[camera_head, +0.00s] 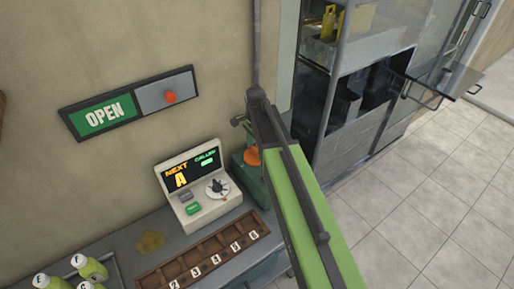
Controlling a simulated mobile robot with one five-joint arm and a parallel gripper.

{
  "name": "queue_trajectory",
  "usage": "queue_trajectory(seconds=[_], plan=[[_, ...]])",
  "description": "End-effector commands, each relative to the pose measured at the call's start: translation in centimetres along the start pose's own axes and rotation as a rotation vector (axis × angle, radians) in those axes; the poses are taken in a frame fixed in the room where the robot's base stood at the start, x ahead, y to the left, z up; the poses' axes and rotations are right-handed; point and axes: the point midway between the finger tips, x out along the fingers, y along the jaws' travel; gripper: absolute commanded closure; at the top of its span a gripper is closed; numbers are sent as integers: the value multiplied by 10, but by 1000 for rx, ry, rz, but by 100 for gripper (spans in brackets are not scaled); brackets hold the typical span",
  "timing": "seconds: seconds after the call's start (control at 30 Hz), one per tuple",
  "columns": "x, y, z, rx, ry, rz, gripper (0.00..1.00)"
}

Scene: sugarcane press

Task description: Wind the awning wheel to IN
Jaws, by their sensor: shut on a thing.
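I cannot make out the awning wheel or any IN mark in the head view. My green and dark arm rises from the bottom edge to the upper middle and covers part of the scene. My gripper does not show, so what it holds is hidden. A green machine (245,174) with an orange part (252,157) stands just left of my arm and is partly covered by it.
An OPEN sign (103,114) with an orange knob (170,97) is on the wall. Below it, a console (199,184) with a dial and a numbered wooden tray (203,253) sit on the counter. Bottles (90,267) stand at lower left. Glass-fronted cabinets (372,98) stand behind; tiled floor (440,200) at right is clear.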

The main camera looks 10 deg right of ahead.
Motion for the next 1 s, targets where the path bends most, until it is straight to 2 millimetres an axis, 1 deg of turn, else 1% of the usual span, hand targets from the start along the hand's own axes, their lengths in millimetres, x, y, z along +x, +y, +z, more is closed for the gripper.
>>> queue_trajectory(seconds=[0.23, 0.27, 0.4, 0.77, 0.87, 0.97, 1.0], plan=[[0, -2, -1, 1, 2, -6, 80], [0, -2, -1, 1, 2, -6, 37], [0, -2, -1, 1, 2, -5, 19], [-2, -1, 0, 0, 0, -2, 18], [-11, 0, 0, -1, 0, -2, 18], [-25, 0, 0, -1, 0, -2, 18], [-32, 0, 0, -1, 0, -2, 18]])
